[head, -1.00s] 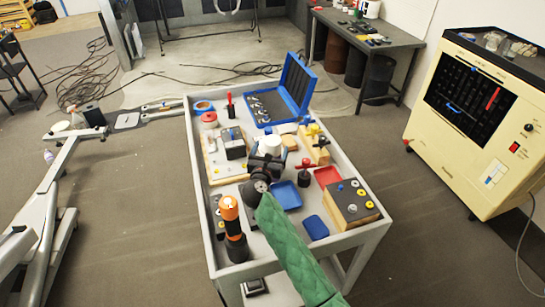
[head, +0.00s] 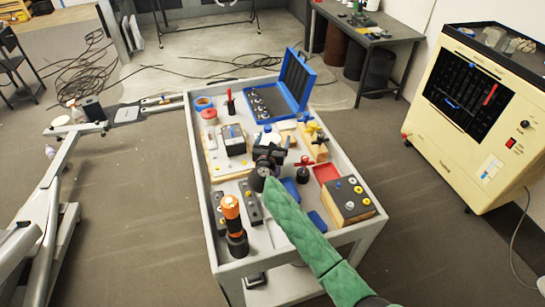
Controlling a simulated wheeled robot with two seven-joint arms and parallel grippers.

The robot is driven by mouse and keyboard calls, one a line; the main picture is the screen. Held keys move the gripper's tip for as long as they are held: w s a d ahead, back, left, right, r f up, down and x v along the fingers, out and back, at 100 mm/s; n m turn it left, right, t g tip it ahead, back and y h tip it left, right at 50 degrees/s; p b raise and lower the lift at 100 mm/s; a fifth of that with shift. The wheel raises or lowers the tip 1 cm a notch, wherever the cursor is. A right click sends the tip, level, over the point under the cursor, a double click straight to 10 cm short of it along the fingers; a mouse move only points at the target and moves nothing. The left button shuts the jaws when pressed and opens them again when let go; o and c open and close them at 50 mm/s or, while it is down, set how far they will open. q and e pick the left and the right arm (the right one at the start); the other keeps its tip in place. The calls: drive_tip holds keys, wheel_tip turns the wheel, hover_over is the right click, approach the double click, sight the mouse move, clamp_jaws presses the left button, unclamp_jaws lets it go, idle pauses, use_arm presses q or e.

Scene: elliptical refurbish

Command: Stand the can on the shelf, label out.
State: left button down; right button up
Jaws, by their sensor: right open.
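A white round-topped object (head: 271,137), possibly the can, stands on the grey cart (head: 204,215) near its middle. Its lower part is hidden behind my gripper, and no label can be made out. Another small can-like container with a red top (head: 209,116) stands near the cart's far left corner. My right gripper (head: 271,150), on the green-sleeved arm, is open just in front of the white object; I cannot tell whether they touch. My left gripper is out of view. Which surface is the task's shelf is unclear.
An orange-and-black flashlight (head: 232,222) stands at the near left of the cart. An open blue case (head: 291,85) lies at the back. A red tray (head: 326,174) and a dark block with knobs (head: 350,201) are at right. A cream cabinet (head: 460,150) stands farther right.

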clamp_jaws()
